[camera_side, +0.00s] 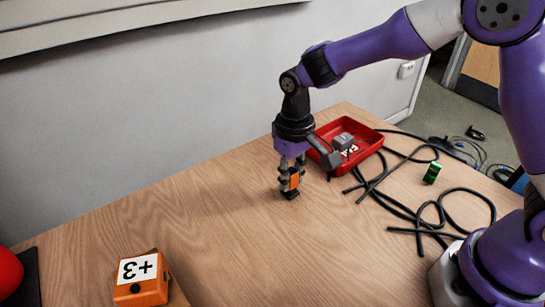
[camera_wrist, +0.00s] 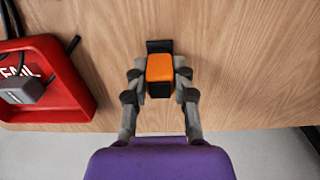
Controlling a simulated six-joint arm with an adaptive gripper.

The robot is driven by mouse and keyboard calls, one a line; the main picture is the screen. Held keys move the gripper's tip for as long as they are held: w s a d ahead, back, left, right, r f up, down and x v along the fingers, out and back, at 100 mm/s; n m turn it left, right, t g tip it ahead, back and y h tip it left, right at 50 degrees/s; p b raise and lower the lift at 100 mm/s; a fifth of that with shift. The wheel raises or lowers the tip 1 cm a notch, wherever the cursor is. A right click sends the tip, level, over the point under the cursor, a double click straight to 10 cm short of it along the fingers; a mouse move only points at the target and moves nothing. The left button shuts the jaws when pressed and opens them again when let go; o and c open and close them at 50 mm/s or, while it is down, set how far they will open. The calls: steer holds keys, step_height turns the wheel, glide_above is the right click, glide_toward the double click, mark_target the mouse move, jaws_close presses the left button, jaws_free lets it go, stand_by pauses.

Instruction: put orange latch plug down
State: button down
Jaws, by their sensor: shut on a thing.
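The orange latch plug (camera_side: 294,181) has an orange body with black parts. It is between the fingers of my gripper (camera_side: 291,183), which is shut on it. In the wrist view the orange latch plug (camera_wrist: 160,68) shows its orange face, with a black end beyond it, and the fingers of my gripper (camera_wrist: 160,88) press on both sides. The plug is low at the wooden table, its black lower end at or just above the surface; I cannot tell whether it touches.
A red tray (camera_side: 372,137) marked FAIL, holding a grey plug (camera_side: 343,141), stands just right of my gripper. Black cables (camera_side: 405,210) and a green block (camera_side: 432,174) lie further right. An orange +3 box (camera_side: 142,279) is front left. The table (camera_side: 220,220) between is clear.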

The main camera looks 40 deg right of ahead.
mark_target(295, 172)
steer(key=c, duration=0.7)
jaws_free()
steer(key=shift+f, duration=0.1)
steer(key=r, duration=0.9)
steer(key=shift+s+d+r, duration=0.2)
steer(key=shift+s+r, duration=0.05)
steer(key=s+d+r+t, duration=0.3)
steer(key=s+d+r, duration=0.2)
steer(key=s+r, duration=0.1)
steer(key=shift+s+d, duration=0.3)
steer(key=shift+s, duration=0.25)
steer(key=shift+o, duration=0.8)
steer(key=s+d+t, duration=0.2)
steer(key=s+d, duration=0.1)
steer(key=s, duration=0.3)
steer(key=shift+s+f, duration=0.15)
steer(key=shift+f, duration=0.1)
steer(key=shift+o, duration=0.4)
steer(key=shift+s+d+f+t, duration=0.15)
steer(key=shift+s+t, duration=0.05)
steer(key=shift+t, duration=0.1)
